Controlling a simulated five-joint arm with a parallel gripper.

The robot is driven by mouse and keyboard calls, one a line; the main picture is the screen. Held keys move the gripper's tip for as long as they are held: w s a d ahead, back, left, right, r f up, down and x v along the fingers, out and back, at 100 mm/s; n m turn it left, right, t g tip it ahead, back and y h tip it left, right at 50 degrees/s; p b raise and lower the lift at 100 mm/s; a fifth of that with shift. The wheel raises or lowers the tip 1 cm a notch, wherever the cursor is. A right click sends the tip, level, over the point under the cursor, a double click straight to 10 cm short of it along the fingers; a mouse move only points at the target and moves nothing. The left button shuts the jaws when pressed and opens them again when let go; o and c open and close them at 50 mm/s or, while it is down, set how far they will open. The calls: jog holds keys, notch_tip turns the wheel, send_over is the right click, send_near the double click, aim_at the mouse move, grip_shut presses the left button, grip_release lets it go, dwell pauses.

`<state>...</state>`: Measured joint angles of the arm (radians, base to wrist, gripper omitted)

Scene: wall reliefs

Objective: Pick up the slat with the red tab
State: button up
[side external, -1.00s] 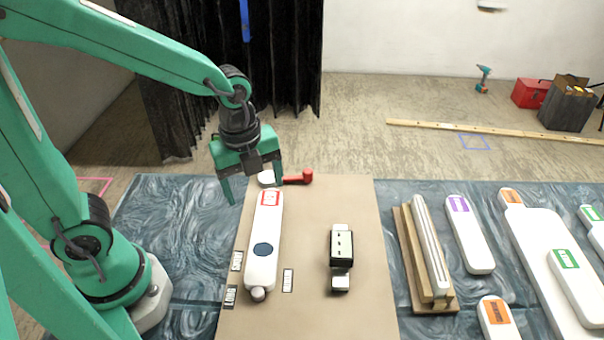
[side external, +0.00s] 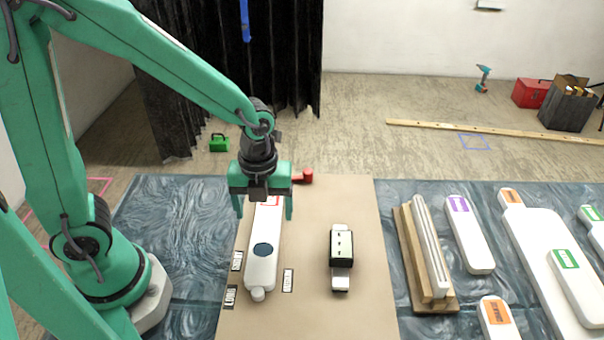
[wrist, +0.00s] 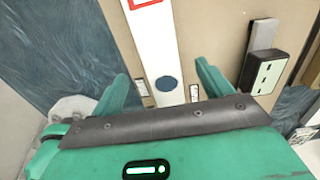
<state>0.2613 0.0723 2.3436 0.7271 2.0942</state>
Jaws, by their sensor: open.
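The white slat with the red tab (side external: 262,262) lies lengthwise on the tan board, with a dark blue disc at its middle. Its red-framed tab (wrist: 145,3) shows at the top edge of the wrist view; in the side view my gripper partly covers it. My gripper (side external: 263,213) is open and empty over the slat's far part. In the side view one finger shows on each side of the slat. In the wrist view the slat (wrist: 152,42) runs between the open fingers (wrist: 163,85). I cannot tell exactly how high the fingertips are.
A black-and-white block (side external: 341,250) stands on the board (side external: 375,300) to the right. A red knobbed piece (side external: 303,176) lies behind my gripper. A wooden rack (side external: 425,260) and other white slats, one with a purple tab (side external: 470,235), lie farther right.

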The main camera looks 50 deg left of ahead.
aim_at(266, 230)
jog(key=shift+f, duration=0.2)
jog(key=shift+f, duration=2.55)
jog(key=c, duration=1.2)
